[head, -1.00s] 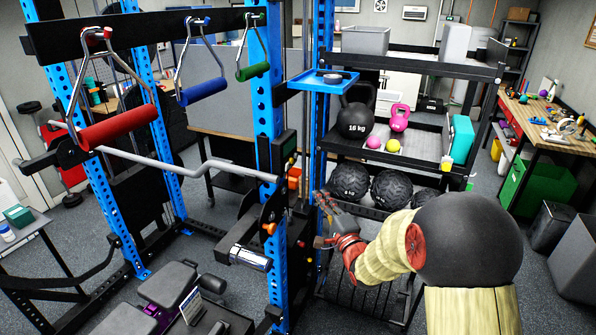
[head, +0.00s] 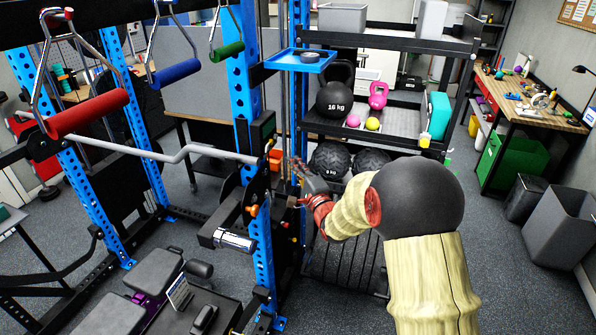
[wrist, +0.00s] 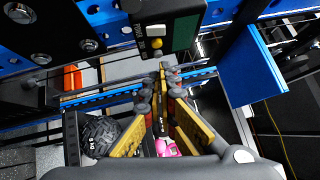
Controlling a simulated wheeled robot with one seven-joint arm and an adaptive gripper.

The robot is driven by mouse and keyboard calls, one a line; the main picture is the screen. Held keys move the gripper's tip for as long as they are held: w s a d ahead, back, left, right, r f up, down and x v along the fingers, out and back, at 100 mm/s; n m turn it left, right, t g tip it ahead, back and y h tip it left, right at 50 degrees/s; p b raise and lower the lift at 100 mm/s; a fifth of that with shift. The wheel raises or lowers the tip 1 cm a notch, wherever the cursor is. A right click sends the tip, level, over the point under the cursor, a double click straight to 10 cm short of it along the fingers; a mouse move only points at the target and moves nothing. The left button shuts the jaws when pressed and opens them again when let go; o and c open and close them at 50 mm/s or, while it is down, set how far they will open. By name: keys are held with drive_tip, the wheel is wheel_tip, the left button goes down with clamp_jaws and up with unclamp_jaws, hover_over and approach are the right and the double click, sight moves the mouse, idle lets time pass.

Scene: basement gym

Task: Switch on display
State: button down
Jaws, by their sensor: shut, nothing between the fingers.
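The display is a small dark green-black box on the rack's blue upright (head: 262,130). The screen's content cannot be made out. My gripper (head: 300,168) is right of and below the display in the head view. In the wrist view its fingertips (wrist: 162,68) are together, empty, and just below the yellow button, apart from it.
A blue tray (head: 300,61) juts out right of the upright; it also shows in the wrist view (wrist: 248,68). An orange block (head: 275,160) sits below the display. A shelf rack (head: 395,100) with kettlebells and black balls stands behind my arm.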

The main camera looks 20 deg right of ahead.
sight(267, 148)
drive_tip(key=w+a, duration=0.1)
drive_tip(key=w, duration=0.1)
drive_tip(key=w+a+r, duration=0.1)
drive_tip(key=w, duration=0.1)
drive_tip(key=w+a, duration=0.1)
drive_tip(key=w, duration=0.1)
drive_tip(key=shift+a+r, duration=0.15)
drive_tip(key=shift+a, duration=0.2)
drive_tip(key=shift+w+a+r+n+p, duration=0.1)
drive_tip(key=shift+a+r+n+p, duration=0.1)
drive_tip(key=shift+r+n+p, duration=0.2)
drive_tip(key=shift+g, duration=0.4)
drive_tip(key=shift+f, duration=0.15)
